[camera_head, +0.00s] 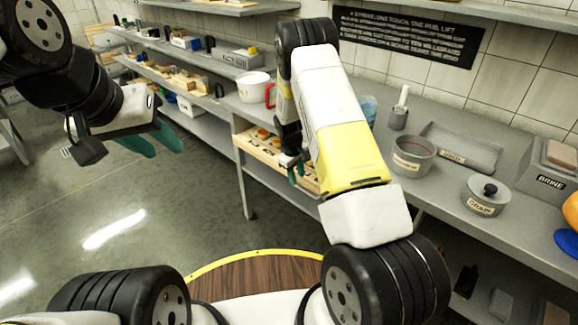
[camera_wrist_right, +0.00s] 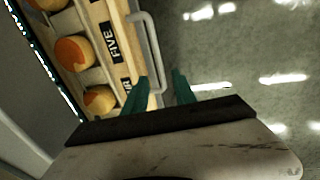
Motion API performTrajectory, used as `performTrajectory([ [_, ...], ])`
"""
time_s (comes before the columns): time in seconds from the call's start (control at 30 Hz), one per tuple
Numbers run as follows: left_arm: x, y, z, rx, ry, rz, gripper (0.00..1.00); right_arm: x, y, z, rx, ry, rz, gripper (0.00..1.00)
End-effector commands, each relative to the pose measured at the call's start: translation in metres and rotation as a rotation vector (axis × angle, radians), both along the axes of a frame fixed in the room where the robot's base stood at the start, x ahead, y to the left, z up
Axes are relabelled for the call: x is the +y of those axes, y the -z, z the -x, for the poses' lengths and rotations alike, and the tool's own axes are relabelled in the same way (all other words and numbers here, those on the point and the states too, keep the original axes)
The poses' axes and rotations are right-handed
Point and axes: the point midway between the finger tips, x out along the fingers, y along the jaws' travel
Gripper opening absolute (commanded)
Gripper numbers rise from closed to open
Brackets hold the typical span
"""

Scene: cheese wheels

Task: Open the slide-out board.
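The slide-out board (camera_head: 250,146) is a pale wooden tray with orange-yellow cheese wheels, under the counter in the head view. In the right wrist view the board (camera_wrist_right: 128,58) shows at upper left with dark labels, one reading FIVE, and a pale bar handle (camera_wrist_right: 151,38) on its front edge. My right gripper (camera_wrist_right: 162,88) is open, its teal fingers on either side of the handle's near end; I cannot tell whether they touch it. In the head view my right gripper (camera_head: 296,170) is at the board's front, partly hidden by my arm. My left gripper (camera_head: 158,148) is open and empty over the floor.
The grey counter above holds a white bucket (camera_head: 256,87), a labelled pot (camera_head: 412,155), a lidded pot (camera_head: 484,194) and a BRINE block (camera_head: 547,178). A counter leg (camera_head: 246,190) stands near the board. The floor (camera_head: 130,215) in front at left is clear.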

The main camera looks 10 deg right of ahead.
Motion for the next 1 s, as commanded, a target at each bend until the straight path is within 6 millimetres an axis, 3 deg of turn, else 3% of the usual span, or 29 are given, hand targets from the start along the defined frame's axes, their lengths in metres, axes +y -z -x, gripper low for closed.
performTrajectory([
  [0.1, 0.000, 0.000, 0.000, 0.000, 0.000, 0.000, 0.36, -0.004, 0.021, -0.001, 0.002, 0.002, 0.000, 0.33],
  [0.3, 0.000, 0.000, 0.000, 0.000, 0.000, 0.000, 0.36, -0.007, 0.041, -0.005, 0.001, 0.001, 0.000, 0.33],
  [0.63, 0.000, 0.000, 0.000, 0.000, 0.000, 0.000, 0.36, -0.007, 0.046, -0.005, -0.001, 0.001, -0.001, 0.33],
  [0.8, 0.000, 0.000, 0.000, 0.000, 0.000, 0.000, 0.36, -0.007, 0.045, -0.005, 0.000, 0.001, 0.000, 0.01],
  [1.0, 0.000, 0.000, 0.000, 0.000, 0.000, 0.000, 0.36, -0.007, 0.045, -0.005, 0.000, 0.001, 0.000, 0.00],
])
